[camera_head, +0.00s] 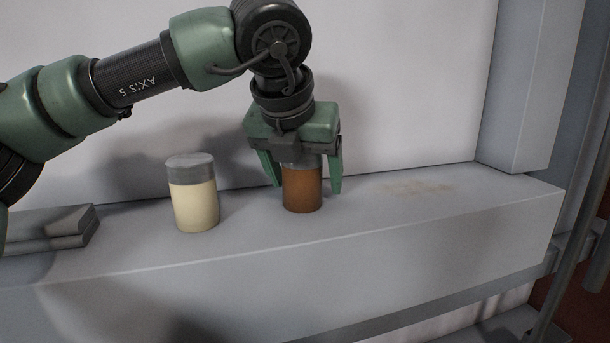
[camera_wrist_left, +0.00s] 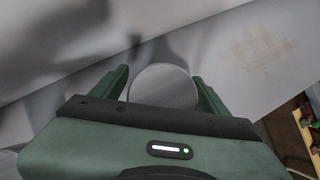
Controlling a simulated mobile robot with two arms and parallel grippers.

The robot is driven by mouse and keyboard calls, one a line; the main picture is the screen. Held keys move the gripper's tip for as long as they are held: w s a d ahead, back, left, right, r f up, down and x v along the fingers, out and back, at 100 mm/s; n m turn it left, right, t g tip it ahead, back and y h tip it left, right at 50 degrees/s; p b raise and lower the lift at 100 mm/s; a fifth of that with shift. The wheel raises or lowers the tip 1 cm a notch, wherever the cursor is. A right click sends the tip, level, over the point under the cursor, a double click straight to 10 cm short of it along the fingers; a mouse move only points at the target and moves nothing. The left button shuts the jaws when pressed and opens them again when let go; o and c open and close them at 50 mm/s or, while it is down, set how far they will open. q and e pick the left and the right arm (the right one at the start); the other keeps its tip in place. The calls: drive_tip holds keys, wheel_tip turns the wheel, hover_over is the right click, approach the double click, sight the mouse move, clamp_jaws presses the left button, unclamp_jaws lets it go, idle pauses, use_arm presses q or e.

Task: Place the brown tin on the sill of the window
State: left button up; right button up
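The brown tin (camera_head: 302,190), an upright cylinder with a grey lid, stands on a pale grey ledge (camera_head: 420,225). My left gripper (camera_head: 306,187) points down over it, with one finger on either side of the tin. Gaps show between fingers and tin in the head view, so the gripper is open around it. In the left wrist view the round grey lid (camera_wrist_left: 163,86) lies between the two green fingers (camera_wrist_left: 160,76). No window is clearly visible, and I cannot tell whether this ledge is its sill. My right gripper is not in view.
A cream jar (camera_head: 195,205) with a grey lid stands left of the brown tin. Flat grey slabs (camera_head: 60,230) lie further left. A faint brownish stain (camera_head: 420,188) marks the clear ledge to the right. A wall rises behind, and a pale post (camera_head: 530,90) stands at the right end.

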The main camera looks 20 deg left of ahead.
use_arm(q)
drive_tip(key=shift+r, duration=0.15)
drive_tip(key=shift+s+r, duration=0.1)
drive_tip(key=shift+r, duration=0.1)
drive_tip(key=b+v, duration=0.1)
drive_tip(key=v, duration=1)
drive_tip(key=shift+s+r+b, duration=0.2)
drive_tip(key=shift+r+b, duration=0.1)
drive_tip(key=shift+d, duration=0.1)
